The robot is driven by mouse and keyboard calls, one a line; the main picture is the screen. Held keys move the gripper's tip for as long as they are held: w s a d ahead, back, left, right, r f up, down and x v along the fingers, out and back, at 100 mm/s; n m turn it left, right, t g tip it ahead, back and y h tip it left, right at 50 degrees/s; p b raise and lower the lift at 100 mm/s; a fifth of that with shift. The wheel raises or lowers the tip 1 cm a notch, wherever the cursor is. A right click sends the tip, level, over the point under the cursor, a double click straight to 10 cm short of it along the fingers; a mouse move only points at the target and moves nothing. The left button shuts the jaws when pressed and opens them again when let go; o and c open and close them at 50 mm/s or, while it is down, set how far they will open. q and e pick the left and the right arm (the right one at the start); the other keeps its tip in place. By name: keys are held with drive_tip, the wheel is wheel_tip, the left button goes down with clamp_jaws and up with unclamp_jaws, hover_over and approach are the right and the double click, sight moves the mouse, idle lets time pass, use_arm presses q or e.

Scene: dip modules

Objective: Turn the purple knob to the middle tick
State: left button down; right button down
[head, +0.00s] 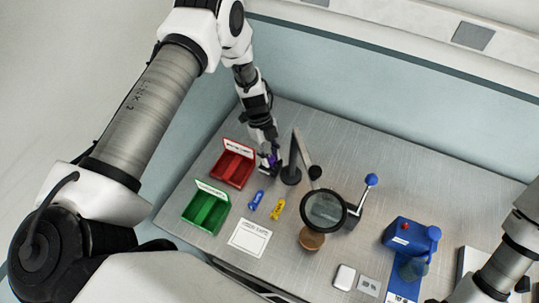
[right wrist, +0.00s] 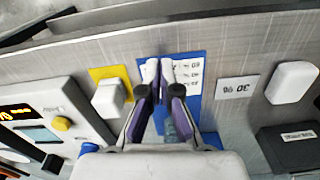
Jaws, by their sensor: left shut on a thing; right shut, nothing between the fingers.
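My left gripper (head: 268,160) is at the back left of the table in the head view, low between the red box and the black stand. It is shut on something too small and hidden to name. A purple patch shows there; I cannot tell whether it is the purple knob or part of the fingers. No purple knob is clear elsewhere, and no row of ticks can be made out. My right gripper (right wrist: 163,75) is shut and empty, with purple inner pads, over a blue card (right wrist: 198,65) with printed numbers in the right wrist view.
A red box (head: 233,165) and a green box (head: 207,210) stand open at the left. A magnifier (head: 325,209) stands mid-table, left of a blue machine (head: 405,236). The right wrist view shows a white switch (right wrist: 108,97) and yellow knob (right wrist: 62,123).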

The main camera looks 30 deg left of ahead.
use_arm(q)
drive_tip(key=shift+s+d+f+m+g+y, duration=0.1)
drive_tip(key=shift+m+g+y, duration=0.15)
drive_tip(key=shift+m, duration=0.55)
drive_tip(key=shift+f+m+g+y, duration=0.15)
drive_tip(key=shift+m+g, duration=0.2)
drive_tip(key=shift+m, duration=0.45)
use_arm(e)
drive_tip(key=shift+f, duration=0.25)
use_arm(q)
drive_tip(key=shift+r, duration=0.15)
drive_tip(key=c, duration=1)
unclamp_jaws()
drive_tip(key=shift+c, duration=0.2)
drive_tip(key=shift+o, duration=1)
drive_tip(key=shift+r, duration=0.1)
